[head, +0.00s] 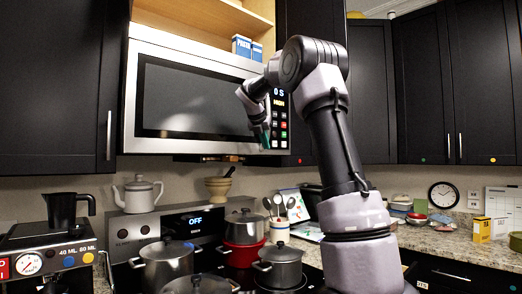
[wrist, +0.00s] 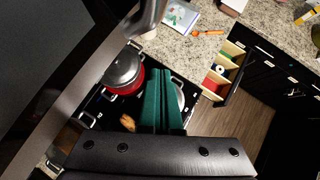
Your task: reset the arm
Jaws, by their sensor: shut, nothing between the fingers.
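My arm (head: 340,140) rises from the lower right of the head view and bends over at an elbow near the top. My gripper (head: 265,138) hangs in front of the right side of the microwave, near its button panel. In the wrist view my gripper (wrist: 167,74) shows as two dark green fingers lying together, shut and with nothing between them. They point out over the stove and hide part of a pot behind them.
The microwave (head: 190,95) is close to my gripper. Several pots, including a red one (head: 242,254), stand on the stove below; a red pot (wrist: 127,84) also shows in the wrist view. An open drawer (wrist: 232,48) juts out beside the counter.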

